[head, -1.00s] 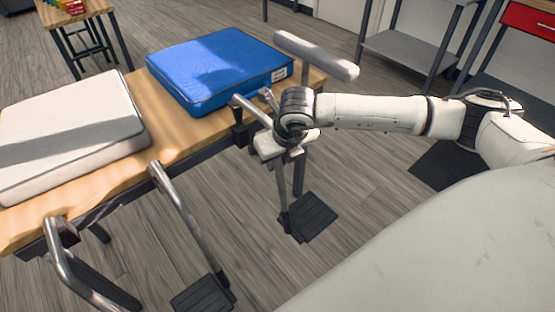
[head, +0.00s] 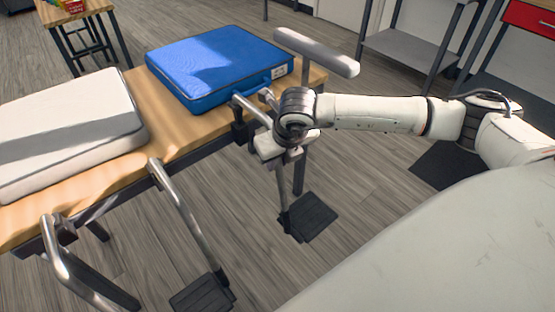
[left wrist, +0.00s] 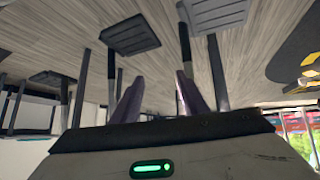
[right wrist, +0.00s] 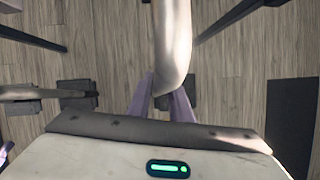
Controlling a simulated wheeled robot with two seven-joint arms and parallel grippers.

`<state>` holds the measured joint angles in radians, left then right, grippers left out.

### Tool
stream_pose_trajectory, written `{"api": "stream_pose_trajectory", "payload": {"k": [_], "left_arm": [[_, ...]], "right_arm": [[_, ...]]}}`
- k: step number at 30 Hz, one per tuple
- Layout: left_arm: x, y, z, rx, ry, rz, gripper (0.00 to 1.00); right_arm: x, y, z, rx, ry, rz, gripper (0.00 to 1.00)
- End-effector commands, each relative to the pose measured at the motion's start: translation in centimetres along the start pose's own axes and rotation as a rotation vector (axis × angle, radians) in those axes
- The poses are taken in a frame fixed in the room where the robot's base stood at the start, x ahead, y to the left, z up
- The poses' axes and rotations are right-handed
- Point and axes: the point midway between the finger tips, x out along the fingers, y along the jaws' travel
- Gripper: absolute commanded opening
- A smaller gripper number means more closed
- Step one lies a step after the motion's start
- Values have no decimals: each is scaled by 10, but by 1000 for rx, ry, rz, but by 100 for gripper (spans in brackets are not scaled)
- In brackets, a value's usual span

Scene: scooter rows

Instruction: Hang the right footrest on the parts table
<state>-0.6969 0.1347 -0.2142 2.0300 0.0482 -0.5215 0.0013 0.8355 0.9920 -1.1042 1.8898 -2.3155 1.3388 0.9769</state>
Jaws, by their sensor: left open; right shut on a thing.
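My right gripper (head: 283,150) is shut on the metal tube of a footrest at the table's right front corner. The tube (right wrist: 172,45) runs between its fingers in the right wrist view. The footrest's black pad (head: 312,216) hangs below, above the floor. Its tube's upper end (head: 250,108) reaches the parts table's (head: 190,135) front edge by a dark bracket (head: 239,132); I cannot tell whether it is seated. Two other footrests hang further left, a middle one (head: 187,215) and a left one (head: 75,268). My left gripper (left wrist: 158,95) is open and empty, seen only in its wrist view.
A blue cushion (head: 215,65) and a white-grey cushion (head: 65,130) lie on the table. A grey padded bar (head: 318,52) stands at the table's right end. A grey shelf rack (head: 410,50) and red drawer (head: 528,18) are behind. The floor before the table is open.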

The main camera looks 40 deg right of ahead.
Motion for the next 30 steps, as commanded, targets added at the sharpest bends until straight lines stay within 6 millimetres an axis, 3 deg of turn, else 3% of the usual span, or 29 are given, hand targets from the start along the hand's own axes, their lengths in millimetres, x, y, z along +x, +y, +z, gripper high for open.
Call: {"api": "stream_pose_trajectory", "payload": {"k": [30], "left_arm": [[20, -2, 17, -6, 16, 8, 40]], "right_arm": [[36, 1, -13, 0, -4, 0, 0]]}}
